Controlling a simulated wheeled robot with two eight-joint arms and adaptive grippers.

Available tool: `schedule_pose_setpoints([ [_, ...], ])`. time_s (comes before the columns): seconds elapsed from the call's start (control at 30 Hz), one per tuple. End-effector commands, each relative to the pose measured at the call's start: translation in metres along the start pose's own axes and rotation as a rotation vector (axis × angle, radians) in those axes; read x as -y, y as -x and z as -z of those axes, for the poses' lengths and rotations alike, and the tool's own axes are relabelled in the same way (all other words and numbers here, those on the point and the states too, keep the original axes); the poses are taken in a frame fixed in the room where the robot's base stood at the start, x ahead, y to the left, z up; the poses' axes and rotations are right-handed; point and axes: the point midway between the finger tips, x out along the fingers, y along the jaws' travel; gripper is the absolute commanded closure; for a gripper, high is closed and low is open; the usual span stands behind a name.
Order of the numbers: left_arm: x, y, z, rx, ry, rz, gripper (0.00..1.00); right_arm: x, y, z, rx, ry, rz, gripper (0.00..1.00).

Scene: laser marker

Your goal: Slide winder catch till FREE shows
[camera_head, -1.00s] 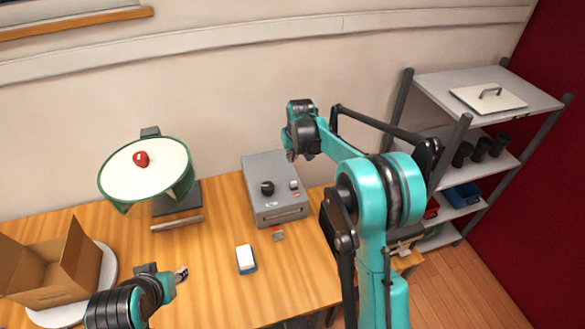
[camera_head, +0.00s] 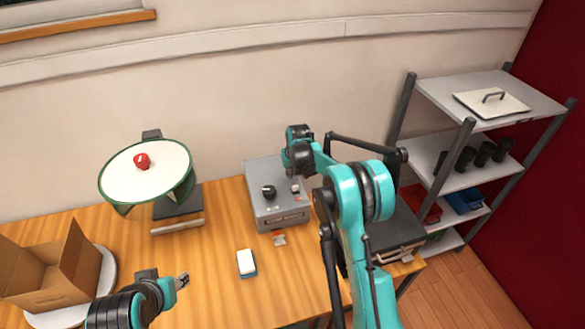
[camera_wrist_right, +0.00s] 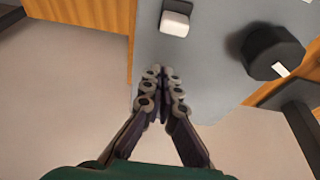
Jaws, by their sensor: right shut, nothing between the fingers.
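A grey control box (camera_head: 262,208) stands on the table against the wall, with a black knob (camera_head: 269,191) and a small pale sliding block (camera_head: 295,189), which looks like the catch, on its top. A label on its front is too small to read. My right gripper (camera_head: 290,170) is above the back of the box. In the right wrist view its fingertips (camera_wrist_right: 161,74) are together and empty, a little apart from the pale block (camera_wrist_right: 175,22); the knob (camera_wrist_right: 272,52) is to the right. My left gripper (camera_head: 183,279) is low at left, away from the box; its jaw state is unclear.
A green-rimmed white dish (camera_head: 125,176) with a red object stands left of the box. An open cardboard box (camera_head: 45,275) is at far left. A shelf (camera_head: 440,160) stands at right.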

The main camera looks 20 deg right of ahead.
Motion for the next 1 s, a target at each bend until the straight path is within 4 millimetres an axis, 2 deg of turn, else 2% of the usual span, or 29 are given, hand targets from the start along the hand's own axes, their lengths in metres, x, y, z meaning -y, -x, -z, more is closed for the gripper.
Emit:
schedule_pose_setpoints([
  [0.1,0.0,-0.001,-0.001,0.0,0.0,0.0,0.6,0.0,0.008,-0.019,0.0,0.0,0.0,1.0],
  [0.2,0.0,-0.001,-0.001,0.0,0.0,0.0,0.6,0.0,0.011,-0.03,0.0,0.0,0.0,1.0],
  [0.4,0.0,-0.001,-0.001,0.0,0.0,0.0,0.6,0.0,0.014,-0.038,0.0,0.0,0.0,1.0],
  [0.7,0.0,-0.002,-0.001,0.0,0.0,0.0,0.6,0.0,0.015,-0.039,0.0,0.0,0.0,1.0],
  [1.0,0.0,-0.008,-0.006,0.0,0.0,0.0,0.6,0.0,0.027,-0.074,0.0,0.0,0.0,1.0],
])
